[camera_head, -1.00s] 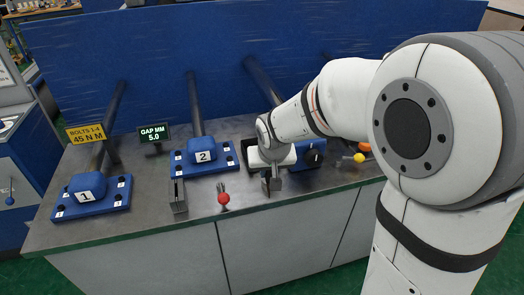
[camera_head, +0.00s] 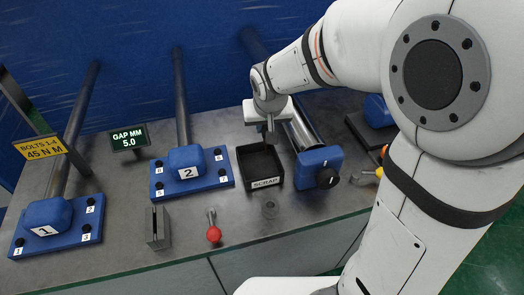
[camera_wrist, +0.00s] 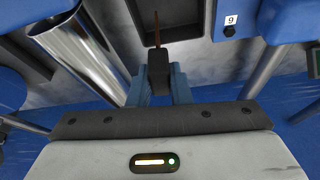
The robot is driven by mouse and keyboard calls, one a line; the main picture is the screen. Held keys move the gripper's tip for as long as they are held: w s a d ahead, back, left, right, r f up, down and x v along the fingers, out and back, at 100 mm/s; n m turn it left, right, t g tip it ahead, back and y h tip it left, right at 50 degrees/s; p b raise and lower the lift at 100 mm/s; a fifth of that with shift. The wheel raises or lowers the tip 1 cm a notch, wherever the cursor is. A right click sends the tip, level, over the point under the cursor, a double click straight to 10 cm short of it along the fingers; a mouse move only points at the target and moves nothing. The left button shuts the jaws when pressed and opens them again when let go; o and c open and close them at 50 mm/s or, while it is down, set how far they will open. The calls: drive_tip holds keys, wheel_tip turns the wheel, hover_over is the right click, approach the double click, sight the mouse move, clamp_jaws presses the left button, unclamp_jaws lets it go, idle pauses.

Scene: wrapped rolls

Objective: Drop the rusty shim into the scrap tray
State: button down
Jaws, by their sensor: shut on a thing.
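The scrap tray (camera_head: 265,184) is a black open box with a SCRAP label on its front, standing on the grey bench between block 2 and a blue block with a black knob. My gripper (camera_head: 268,134) points down over the back part of the tray. In the wrist view my gripper (camera_wrist: 159,72) is shut on the rusty shim (camera_wrist: 157,28), a thin brown strip that sticks out past the dark fingertips with the dark tray behind it. The shim is too small to make out in the head view.
Blue block 2 (camera_head: 188,170) stands left of the tray, and the knobbed blue block (camera_head: 320,168) stands close on its right. A red-knobbed lever (camera_head: 213,233) and a grey slotted holder (camera_head: 157,228) stand nearer the front edge.

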drive_tip(key=shift+w+f, duration=0.1)
drive_tip(key=shift+w, duration=0.1)
wheel_tip(320, 180, down, 6)
drive_tip(key=b, duration=0.4)
drive_tip(key=c, duration=1.3)
unclamp_jaws()
drive_tip(key=shift+s, duration=0.1)
drive_tip(key=shift+o, duration=0.2)
drive_tip(key=shift+r, duration=0.3)
drive_tip(key=v, duration=0.7)
drive_tip(key=shift+s+r, duration=0.15)
drive_tip(key=shift+r, duration=0.1)
drive_tip(key=shift+d, duration=0.1)
